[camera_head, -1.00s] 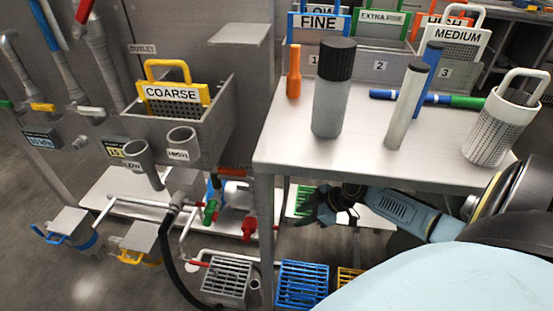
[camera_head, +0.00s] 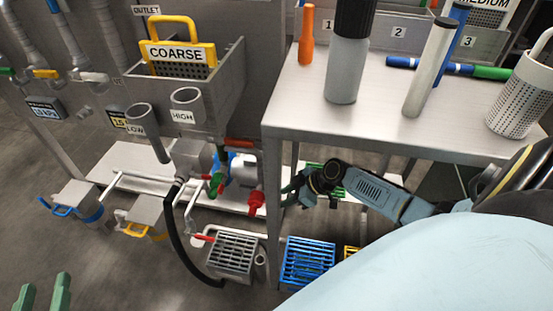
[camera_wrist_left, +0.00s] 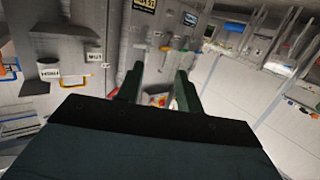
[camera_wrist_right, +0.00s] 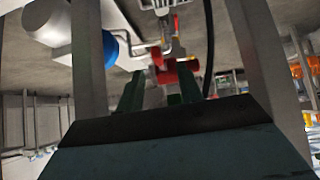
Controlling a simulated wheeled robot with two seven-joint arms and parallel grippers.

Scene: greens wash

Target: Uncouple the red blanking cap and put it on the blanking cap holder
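A red cap-like fitting (camera_head: 256,201), which looks like the blanking cap, sits at the front of the pump pipework left of the table leg. My right gripper (camera_head: 292,186) is under the table edge, a little right of and apart from this fitting. In the right wrist view its fingers (camera_wrist_right: 160,93) are parted and empty, with a red part (camera_wrist_right: 168,72) beyond their tips. My left gripper (camera_head: 41,292) is at the bottom left, open and empty over the floor. The left wrist view shows its parted fingers (camera_wrist_left: 156,92) too. I cannot make out the blanking cap holder.
A green fitting (camera_head: 216,184) is beside the red one. A black hose (camera_head: 171,235) curves to the floor near a grey basket (camera_head: 232,254). A blue crate (camera_head: 307,262) stands right of it. The steel table (camera_head: 375,120) with bottles lies above my right arm.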

